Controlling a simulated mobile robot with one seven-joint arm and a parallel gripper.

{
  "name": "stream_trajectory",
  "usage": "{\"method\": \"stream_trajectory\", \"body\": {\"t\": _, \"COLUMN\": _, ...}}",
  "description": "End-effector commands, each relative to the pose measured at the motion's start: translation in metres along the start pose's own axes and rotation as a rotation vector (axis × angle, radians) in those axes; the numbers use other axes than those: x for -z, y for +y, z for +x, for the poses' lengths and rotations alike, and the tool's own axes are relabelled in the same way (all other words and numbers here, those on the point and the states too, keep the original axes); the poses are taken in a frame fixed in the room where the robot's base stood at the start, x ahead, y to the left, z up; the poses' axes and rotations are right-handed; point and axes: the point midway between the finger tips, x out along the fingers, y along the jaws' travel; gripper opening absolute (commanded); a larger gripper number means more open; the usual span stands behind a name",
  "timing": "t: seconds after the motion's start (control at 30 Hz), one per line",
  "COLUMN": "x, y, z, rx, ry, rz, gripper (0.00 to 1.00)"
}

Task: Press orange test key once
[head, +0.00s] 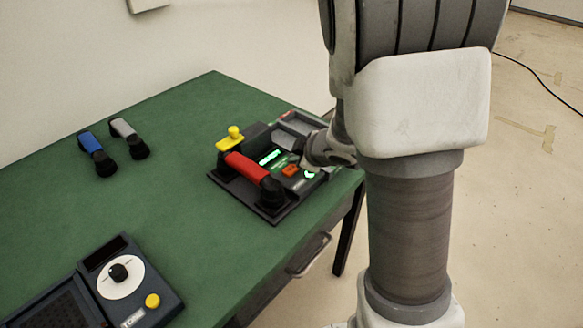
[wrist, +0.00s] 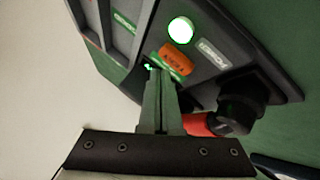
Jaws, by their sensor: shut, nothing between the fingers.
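The orange test key (head: 290,170) is on the dark phone unit (head: 274,217) at the far right part of the green table. It also shows in the wrist view (wrist: 176,58), beside a lit green round light (wrist: 181,29). My gripper (wrist: 157,74) is shut and empty, its fingertips close to the lower left edge of the orange key in that picture. I cannot tell whether they touch it. In the head view my arm comes in from the right, and the fingertips are not clear there. A red handset (head: 246,167) lies across the unit.
A yellow knob (head: 234,132) stands at the unit's back left. Blue (head: 90,141) and grey (head: 122,127) handsets lie farther left on the green table (head: 160,220). A dark unit with a dial and yellow button (head: 152,300) sits at front left. The table middle is clear.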

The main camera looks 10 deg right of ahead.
Motion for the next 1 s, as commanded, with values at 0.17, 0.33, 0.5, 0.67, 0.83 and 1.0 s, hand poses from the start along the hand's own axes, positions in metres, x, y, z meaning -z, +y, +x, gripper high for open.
{"method": "stream_trajectory", "body": {"t": 0.17, "x": -0.0041, "y": -0.0032, "z": 0.0046, "rx": 0.000, "ry": -0.001, "rz": 0.001, "gripper": 0.00}}
{"method": "stream_trajectory", "body": {"t": 0.33, "x": -0.0048, "y": -0.0043, "z": 0.0060, "rx": 0.000, "ry": -0.001, "rz": 0.001, "gripper": 0.00}}
{"method": "stream_trajectory", "body": {"t": 0.5, "x": -0.0045, "y": -0.0042, "z": 0.0058, "rx": 0.000, "ry": 0.000, "rz": 0.001, "gripper": 0.00}}
{"method": "stream_trajectory", "body": {"t": 0.67, "x": -0.0048, "y": -0.0046, "z": 0.0063, "rx": 0.000, "ry": 0.000, "rz": 0.000, "gripper": 0.00}}
{"method": "stream_trajectory", "body": {"t": 0.83, "x": -0.0057, "y": -0.0057, "z": 0.0078, "rx": 0.000, "ry": 0.000, "rz": 0.000, "gripper": 0.00}}
{"method": "stream_trajectory", "body": {"t": 1.0, "x": -0.0068, "y": -0.0068, "z": 0.0092, "rx": 0.000, "ry": 0.000, "rz": 0.000, "gripper": 0.00}}
